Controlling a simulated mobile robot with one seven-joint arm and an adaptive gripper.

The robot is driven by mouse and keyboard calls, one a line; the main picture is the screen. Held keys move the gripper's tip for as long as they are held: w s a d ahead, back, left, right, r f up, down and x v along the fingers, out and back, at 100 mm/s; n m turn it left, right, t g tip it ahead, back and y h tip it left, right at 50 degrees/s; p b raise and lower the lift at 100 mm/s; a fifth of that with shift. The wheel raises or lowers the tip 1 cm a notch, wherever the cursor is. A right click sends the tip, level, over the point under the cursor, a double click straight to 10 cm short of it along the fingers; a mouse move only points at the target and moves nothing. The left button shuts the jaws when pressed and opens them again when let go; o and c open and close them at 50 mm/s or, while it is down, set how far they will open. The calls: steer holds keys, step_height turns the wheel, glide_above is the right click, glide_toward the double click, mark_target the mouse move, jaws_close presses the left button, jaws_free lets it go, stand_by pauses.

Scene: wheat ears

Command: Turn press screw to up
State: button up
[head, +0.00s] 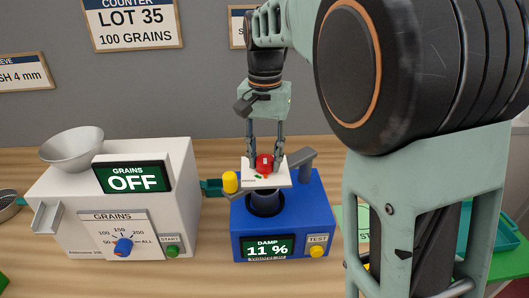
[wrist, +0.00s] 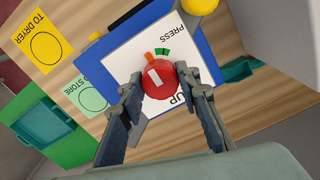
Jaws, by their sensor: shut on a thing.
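The press screw is a red knob (wrist: 165,92) with a white mark, on a white plate (wrist: 138,68) above the blue meter (head: 312,205). My gripper (wrist: 163,86) is shut on the knob, one finger on each side. In the wrist view the plate reads PRESS near its upper edge and UP below right of the knob. Orange and green marks lie beside the knob, on its upper side in the picture. The white mark points up and slightly left there, not at UP. In the head view the red knob (head: 264,162) shows between the fingertips. The meter display reads DAMP 11 %.
A white grain counter (head: 180,190) reading OFF stands left of the meter. A yellow knob (head: 230,182) and a grey arm piece (head: 293,164) flank the plate. The TEST button (head: 316,251) is at the meter's front right. Yellow TO DRYER and green TO STORE mats lie nearby.

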steer(key=n+p, duration=0.1)
steer(key=n, duration=0.2)
steer(key=shift+r+n, duration=0.1)
steer(key=shift+n, duration=0.3)
steer(key=n+p, duration=0.1)
steer(key=n, duration=0.3)
steer(key=shift+n, duration=0.3)
steer(key=n, duration=0.4)
steer(key=shift+p, duration=0.4)
steer(key=n+p, duration=0.1)
steer(key=n, duration=0.4)
steer(key=n+p, duration=0.1)
steer(key=n, duration=0.3)
steer(key=shift+n, duration=0.3)
steer(key=n, duration=0.3)
steer(key=shift+w+n+p, duration=0.1)
steer(key=shift+n+p, duration=0.2)
steer(key=shift+p, duration=0.1)
steer(key=n+p, duration=0.1)
steer(key=n, duration=0.3)
steer(key=shift+n, duration=2.2)
